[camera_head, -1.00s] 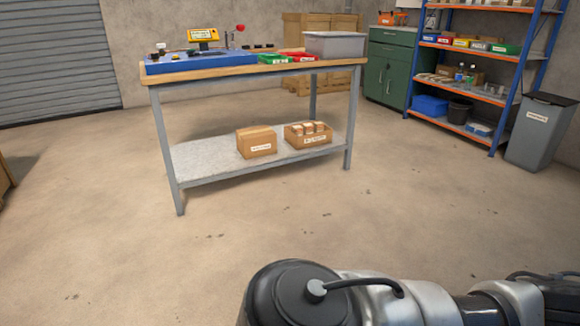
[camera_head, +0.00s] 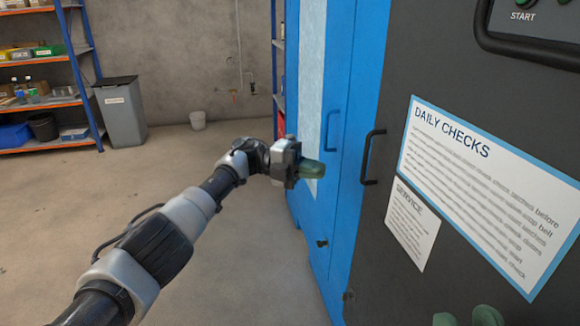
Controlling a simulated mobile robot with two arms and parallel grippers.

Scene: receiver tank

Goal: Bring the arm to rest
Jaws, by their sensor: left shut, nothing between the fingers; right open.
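My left arm reaches in from the lower left. Its gripper (camera_head: 312,169) has green fingers, is shut and empty, and sits in front of a blue cabinet (camera_head: 345,150) near its handle. I cannot tell whether it touches the cabinet. My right gripper (camera_head: 467,318) shows only as two green fingertips, set apart, at the bottom edge in front of a dark panel. The rest of the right arm is out of view.
The dark panel carries a "DAILY CHECKS" sheet (camera_head: 480,190), a smaller notice (camera_head: 412,225) and a black handle (camera_head: 371,157). The floor at left is open.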

